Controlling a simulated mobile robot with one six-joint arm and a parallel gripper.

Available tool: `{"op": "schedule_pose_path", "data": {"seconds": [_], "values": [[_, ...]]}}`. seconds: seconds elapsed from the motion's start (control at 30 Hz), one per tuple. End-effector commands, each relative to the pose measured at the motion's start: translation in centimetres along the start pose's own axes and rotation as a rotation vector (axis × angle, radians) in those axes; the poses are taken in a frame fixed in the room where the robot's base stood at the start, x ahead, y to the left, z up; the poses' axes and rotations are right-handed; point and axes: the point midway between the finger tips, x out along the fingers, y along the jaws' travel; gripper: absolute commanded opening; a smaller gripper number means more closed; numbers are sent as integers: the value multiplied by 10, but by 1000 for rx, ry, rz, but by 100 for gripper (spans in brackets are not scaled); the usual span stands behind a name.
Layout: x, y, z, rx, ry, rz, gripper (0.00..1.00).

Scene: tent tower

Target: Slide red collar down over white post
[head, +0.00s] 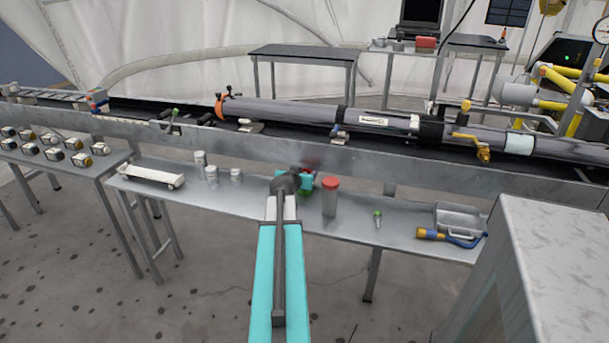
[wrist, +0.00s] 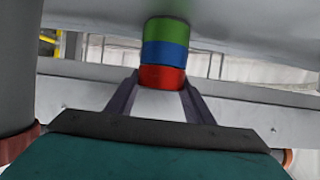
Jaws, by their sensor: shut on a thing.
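In the wrist view, whose picture is upside down, a green ring (wrist: 167,30), a blue ring (wrist: 165,54) and the red collar (wrist: 162,77) form one upright stack, red on top. My gripper (wrist: 162,82) is shut on the red collar, a dark finger on each side. The red collar appears to touch the blue ring. A pale patch shows between the fingers beyond the red collar; I cannot tell whether it is the white post.
A grey canister with a red lid (head: 330,198) stands close to the right of my gripper. Three small metal cylinders (head: 211,174) and a white tray (head: 151,173) are left on the bench (head: 262,205). A conveyor rail (head: 400,172) runs behind. A metal tray (head: 460,217) lies right.

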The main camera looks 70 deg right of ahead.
Motion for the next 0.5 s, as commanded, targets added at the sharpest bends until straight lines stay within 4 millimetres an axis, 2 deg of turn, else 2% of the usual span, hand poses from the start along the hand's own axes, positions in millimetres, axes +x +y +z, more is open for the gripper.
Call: {"op": "schedule_pose_path", "data": {"seconds": [0.27,0.3,0.4,0.5], "values": [[0,0,0,0,1,0,23],[0,0,0,0,1,0,51],[0,0,0,0,1,0,68],[0,0,0,0,0,0,69]]}}
